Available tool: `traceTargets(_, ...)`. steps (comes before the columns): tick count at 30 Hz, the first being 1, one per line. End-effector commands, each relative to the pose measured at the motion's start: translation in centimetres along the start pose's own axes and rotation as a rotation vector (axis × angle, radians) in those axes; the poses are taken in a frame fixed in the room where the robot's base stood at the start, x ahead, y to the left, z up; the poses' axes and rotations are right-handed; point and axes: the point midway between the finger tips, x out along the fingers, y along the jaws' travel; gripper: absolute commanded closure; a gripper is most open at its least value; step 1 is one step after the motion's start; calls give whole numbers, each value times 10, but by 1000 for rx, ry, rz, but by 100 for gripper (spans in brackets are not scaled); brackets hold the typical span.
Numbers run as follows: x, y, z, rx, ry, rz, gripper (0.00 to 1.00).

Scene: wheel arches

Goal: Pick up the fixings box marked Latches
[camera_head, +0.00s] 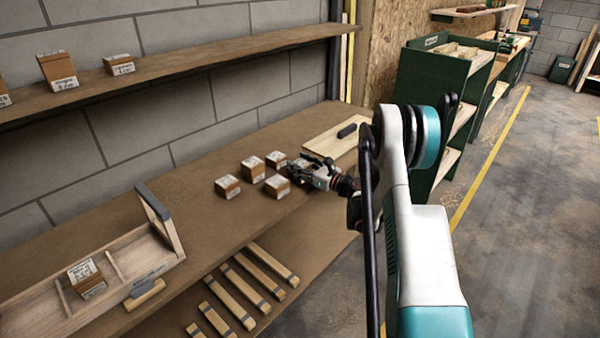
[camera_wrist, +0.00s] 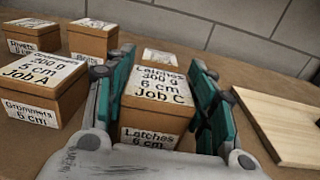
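The fingers stand apart, one on each side of the box, and a narrow gap seems to show on the right; contact on the left is unclear. In the head view my gripper (camera_head: 308,170) is low over the bench and hides much of the Latches box (camera_head: 299,163).
A Grommets box (camera_wrist: 42,95) stands close on the left, with a Rivets box (camera_wrist: 33,36) and others behind. A pale board (camera_wrist: 285,125) lies to the right. A wooden tray (camera_head: 120,250) and several wood strips (camera_head: 272,262) lie nearer. A shelf (camera_head: 190,62) runs above the bench.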

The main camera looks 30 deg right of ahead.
Motion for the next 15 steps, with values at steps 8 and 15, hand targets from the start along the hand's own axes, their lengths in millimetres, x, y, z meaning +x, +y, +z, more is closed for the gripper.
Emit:
traceTargets(8,0,0,0,0,0,0,82)
traceTargets(15,0,0,7,0,0,0,82)
